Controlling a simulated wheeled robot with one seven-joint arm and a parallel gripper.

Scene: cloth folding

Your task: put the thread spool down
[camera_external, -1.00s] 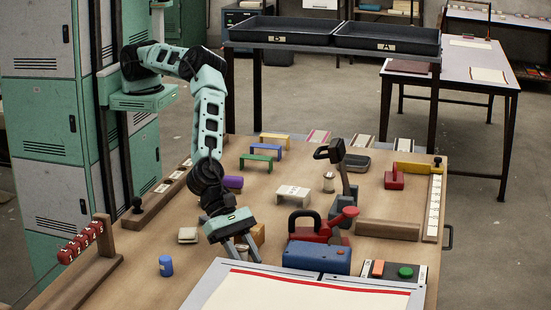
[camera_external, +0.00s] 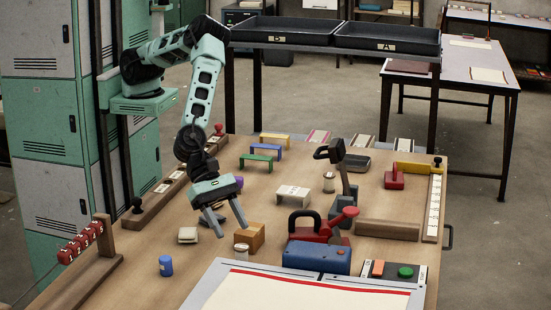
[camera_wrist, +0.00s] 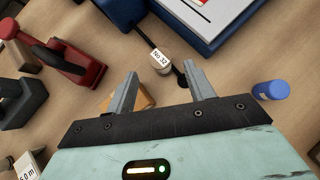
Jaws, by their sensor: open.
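A small pale spool (camera_external: 241,250) stands on the table in front of a brown wooden block (camera_external: 253,233). In the wrist view a white spool-like piece (camera_wrist: 161,57) carries the label "No 32", and the block (camera_wrist: 146,101) shows partly behind the left finger. My gripper (camera_external: 234,232) is raised above the table, up and left of the spool. Its two fingers (camera_wrist: 160,69) are spread and hold nothing. The spool lies beyond the fingertips in the wrist view, apart from them. Another pale spool (camera_external: 329,183) stands further back.
A blue box (camera_external: 316,257) and a red tool with a black handle (camera_external: 308,228) stand to the right. A white-and-red board (camera_external: 310,291) covers the front.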

